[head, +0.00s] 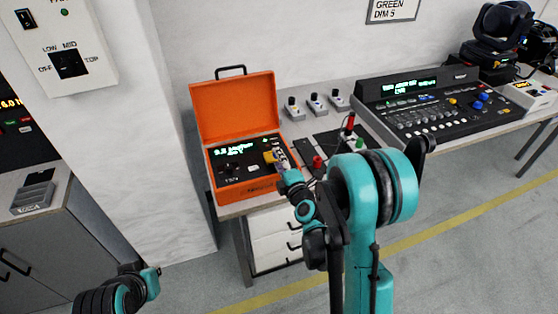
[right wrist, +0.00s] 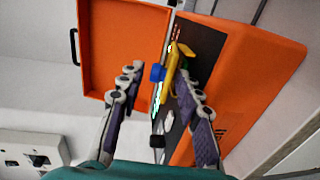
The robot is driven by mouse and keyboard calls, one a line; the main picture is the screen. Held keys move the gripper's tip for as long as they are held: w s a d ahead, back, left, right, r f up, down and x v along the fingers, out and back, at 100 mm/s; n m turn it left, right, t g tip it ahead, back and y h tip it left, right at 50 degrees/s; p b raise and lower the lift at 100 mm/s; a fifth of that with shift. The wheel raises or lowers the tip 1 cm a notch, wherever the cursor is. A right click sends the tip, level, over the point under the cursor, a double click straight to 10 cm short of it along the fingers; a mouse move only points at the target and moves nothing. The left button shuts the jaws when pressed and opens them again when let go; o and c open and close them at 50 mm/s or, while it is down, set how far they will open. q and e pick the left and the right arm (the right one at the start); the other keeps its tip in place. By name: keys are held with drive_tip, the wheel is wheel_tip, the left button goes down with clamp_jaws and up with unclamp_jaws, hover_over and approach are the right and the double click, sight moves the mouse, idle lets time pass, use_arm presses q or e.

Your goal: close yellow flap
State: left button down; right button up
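The yellow flap (head: 268,157) is a small yellow piece on the black panel of an open orange case (head: 227,203). In the head view it is partly hidden by my right gripper (head: 281,159). In the right wrist view the yellow flap (right wrist: 173,60) appears to stand up from the panel, with a blue piece beside it. My right gripper (right wrist: 158,82) is open there, its two fingers apart, with the flap ahead of the gap between them. I cannot tell whether a finger touches it. Part of my left arm shows at the lower left of the head view; its gripper is out of view.
The case's orange lid (head: 235,105) stands open at the back. Three small grey switch boxes (head: 315,104) stand right of it. A lighting console (head: 430,105) fills the table farther right.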

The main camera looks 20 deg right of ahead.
drive_tip(key=shift+r, duration=0.1)
wheel_tip(320, 180, up, 10)
idle(0.8)
